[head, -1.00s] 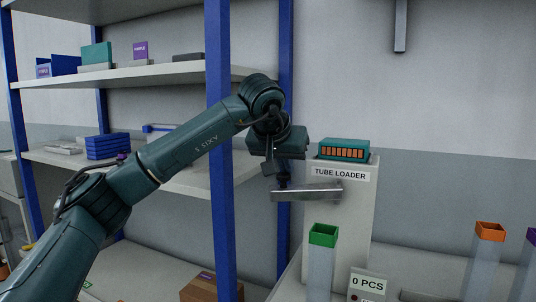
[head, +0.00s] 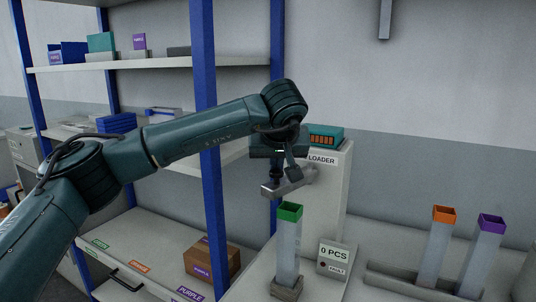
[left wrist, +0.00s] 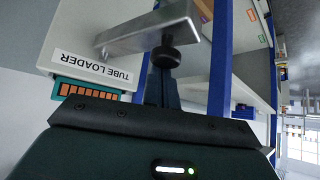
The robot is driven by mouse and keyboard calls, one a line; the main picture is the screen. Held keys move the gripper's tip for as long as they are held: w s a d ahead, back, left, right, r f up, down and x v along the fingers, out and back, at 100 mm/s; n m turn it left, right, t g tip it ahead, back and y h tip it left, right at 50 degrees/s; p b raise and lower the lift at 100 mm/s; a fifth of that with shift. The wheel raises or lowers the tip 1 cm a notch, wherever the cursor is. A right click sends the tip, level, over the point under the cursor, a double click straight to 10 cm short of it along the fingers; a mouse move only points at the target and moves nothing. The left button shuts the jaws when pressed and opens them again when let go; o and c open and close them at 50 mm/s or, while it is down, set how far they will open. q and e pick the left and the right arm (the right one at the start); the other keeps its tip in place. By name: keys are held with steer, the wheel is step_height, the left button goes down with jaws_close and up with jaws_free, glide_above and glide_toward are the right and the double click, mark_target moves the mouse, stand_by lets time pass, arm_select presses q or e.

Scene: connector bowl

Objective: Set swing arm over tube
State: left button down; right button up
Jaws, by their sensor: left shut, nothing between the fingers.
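The swing arm (head: 290,184) is a grey metal bar on the front of the tube loader (head: 325,195). It slants from the loader towards me, its free end near and above the green-rimmed clear tube (head: 288,250). I cannot tell whether it is directly over the tube mouth. The tube stands upright in a small base. My left gripper (head: 276,172) is shut and empty at the bar's free end, by a black knob. In the left wrist view, the fingers (left wrist: 163,80) point at the knob (left wrist: 165,56) under the bar (left wrist: 150,32); contact is unclear. My right gripper is out of view.
Orange-rimmed (head: 437,250) and purple-rimmed (head: 484,255) tubes stand in a rack at right. A counter box (head: 333,260) reading "0 PCS" sits beside the green tube. A blue shelf post (head: 205,150) stands close left of my gripper. A cardboard box (head: 212,260) lies on the lower shelf.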

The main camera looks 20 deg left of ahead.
arm_select(q)
steer(key=shift+s+d, duration=0.35)
steer(key=shift+d, duration=0.35)
steer(key=shift+s+d, duration=0.2)
steer(key=shift+d, duration=0.35)
steer(key=shift+s+d, duration=0.15)
steer(key=shift+d, duration=0.35)
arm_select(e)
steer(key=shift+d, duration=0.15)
arm_select(q)
steer(key=shift+d+f, duration=0.1)
steer(key=shift+s+d, duration=0.1)
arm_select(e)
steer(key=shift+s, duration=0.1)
arm_select(q)
steer(key=b+v, duration=0.1)
steer(key=v, duration=1.2)
steer(key=shift+a+r+b, duration=0.2)
steer(key=shift+a+b, duration=0.05)
steer(key=shift+b, duration=0.1)
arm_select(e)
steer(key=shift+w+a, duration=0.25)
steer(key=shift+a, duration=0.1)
